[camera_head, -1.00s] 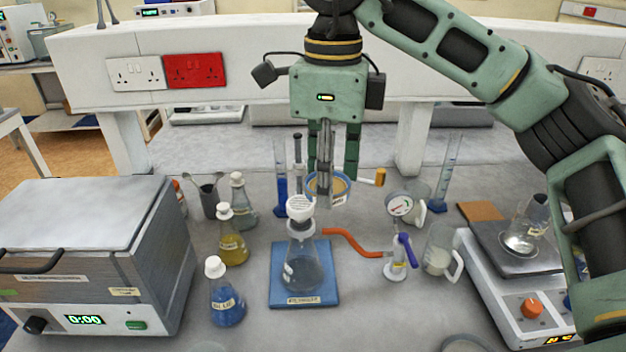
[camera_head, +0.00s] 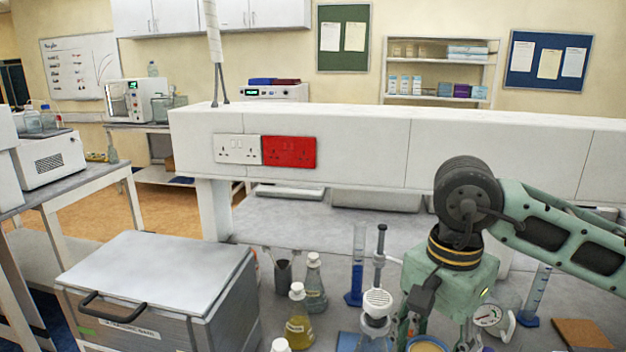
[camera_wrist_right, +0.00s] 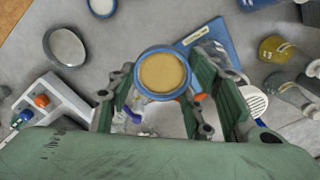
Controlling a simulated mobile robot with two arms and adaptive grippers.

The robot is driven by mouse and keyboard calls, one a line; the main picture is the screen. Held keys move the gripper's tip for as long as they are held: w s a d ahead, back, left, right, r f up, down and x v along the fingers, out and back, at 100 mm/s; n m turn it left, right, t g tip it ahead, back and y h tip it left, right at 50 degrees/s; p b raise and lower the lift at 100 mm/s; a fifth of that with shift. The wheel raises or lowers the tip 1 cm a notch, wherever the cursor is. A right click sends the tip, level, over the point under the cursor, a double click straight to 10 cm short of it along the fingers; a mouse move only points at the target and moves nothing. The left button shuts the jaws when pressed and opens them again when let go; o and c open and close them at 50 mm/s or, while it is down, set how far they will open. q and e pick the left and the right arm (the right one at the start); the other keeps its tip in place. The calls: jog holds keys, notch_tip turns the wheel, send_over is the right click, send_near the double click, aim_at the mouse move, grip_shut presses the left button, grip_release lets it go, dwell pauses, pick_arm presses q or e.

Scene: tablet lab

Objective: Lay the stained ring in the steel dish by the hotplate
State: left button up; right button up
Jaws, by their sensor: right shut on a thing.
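The stained ring (camera_wrist_right: 188,80), a blue ring with a tan middle, is held at my right gripper (camera_wrist_right: 165,88) in the wrist view. Its top edge also shows at the bottom of the head view (camera_head: 427,346), with my right gripper (camera_head: 440,335) around it. The gripper is shut on the ring, above the bench. A grey steel dish (camera_wrist_right: 65,47) lies on the bench at upper left in the wrist view, apart from the ring. The white hotplate (camera_wrist_right: 62,102) with an orange knob is just below that dish. My left gripper is not in view.
A measuring cylinder (camera_head: 357,265), a flask with yellow liquid (camera_head: 299,322) and a white filter funnel (camera_head: 377,301) stand left of my right gripper. A metal box (camera_head: 150,270) fills the left bench. A blue mat (camera_wrist_right: 200,38) lies beyond the ring in the wrist view.

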notch_tip(320, 180, down, 8)
jog(key=s+d+n, duration=0.2)
jog(key=s+n, duration=0.1)
jog(key=n, duration=0.7)
jog(key=shift+f, duration=0.15)
